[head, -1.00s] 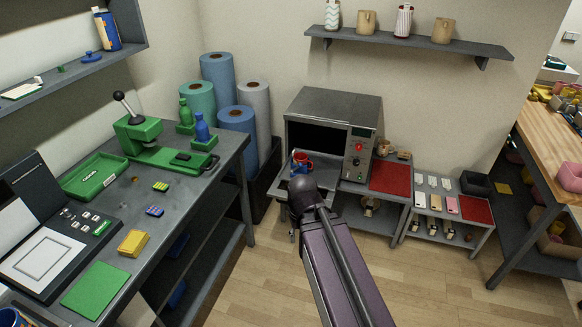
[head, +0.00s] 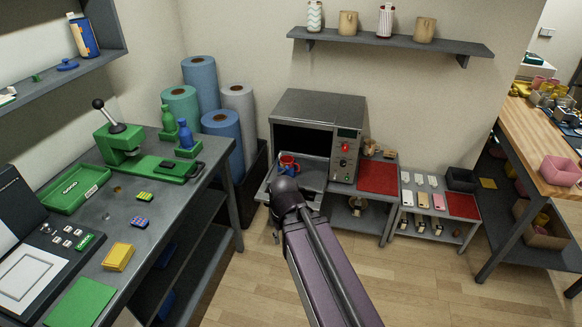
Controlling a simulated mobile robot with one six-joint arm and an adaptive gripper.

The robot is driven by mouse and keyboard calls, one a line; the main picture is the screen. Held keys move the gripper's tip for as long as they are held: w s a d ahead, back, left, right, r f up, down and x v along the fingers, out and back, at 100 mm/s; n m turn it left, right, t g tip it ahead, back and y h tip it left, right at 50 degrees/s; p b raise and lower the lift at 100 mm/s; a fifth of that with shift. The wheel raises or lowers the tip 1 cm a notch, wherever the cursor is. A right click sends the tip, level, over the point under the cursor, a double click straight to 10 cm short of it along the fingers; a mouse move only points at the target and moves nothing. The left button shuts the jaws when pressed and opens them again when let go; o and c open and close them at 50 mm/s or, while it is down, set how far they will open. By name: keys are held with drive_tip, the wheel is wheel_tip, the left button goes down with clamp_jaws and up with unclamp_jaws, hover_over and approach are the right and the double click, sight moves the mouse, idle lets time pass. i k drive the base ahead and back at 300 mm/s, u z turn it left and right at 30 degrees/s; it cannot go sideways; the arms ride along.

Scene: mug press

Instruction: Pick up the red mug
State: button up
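The red mug (head: 289,162) stands on the lowered door (head: 313,176) of the grey oven-like press (head: 318,107). A blue patch shows on or beside the mug. My arm reaches up from the bottom of the head view, and its dark rounded joint lies just in front of and below the mug. My gripper is hidden behind this joint or too small to make out, so I cannot tell whether it touches the mug.
A red mat (head: 378,176) lies right of the press. A green-tool workbench (head: 195,205) stands at left, with fabric or vinyl rolls (head: 222,128) behind it. A wooden table (head: 545,135) stands at right. The floor between is clear.

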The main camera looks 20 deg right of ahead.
sight(289, 160)
drive_tip(key=i, duration=0.95)
drive_tip(key=u, duration=0.05)
